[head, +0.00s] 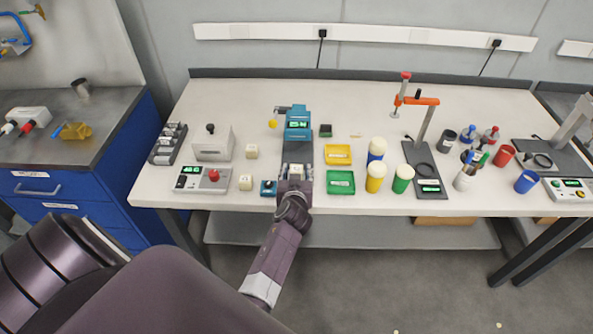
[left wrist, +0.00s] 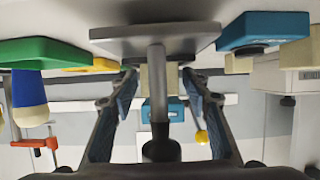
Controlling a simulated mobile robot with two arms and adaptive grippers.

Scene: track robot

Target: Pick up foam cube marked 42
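Three pale cream foam cubes show in the head view. One cube (head: 252,151) is beside the grey block, one (head: 245,182) is nearer the front, and one (head: 295,171) is at my left gripper. Their dark marks are too small to read. My left gripper (head: 296,178) is low at the front of the teal-headed device (head: 298,123). In the left wrist view, the fingers (left wrist: 159,82) stand apart on either side of a cream cube (left wrist: 158,79), with small gaps visible. A grey disc with a stem (left wrist: 156,90) partly covers this cube. My right gripper is not in view.
A teal box with a knob (head: 268,188) stands close left of the gripper. A control box with a red button (head: 202,179) is left. Bare table (head: 225,100) lies behind.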

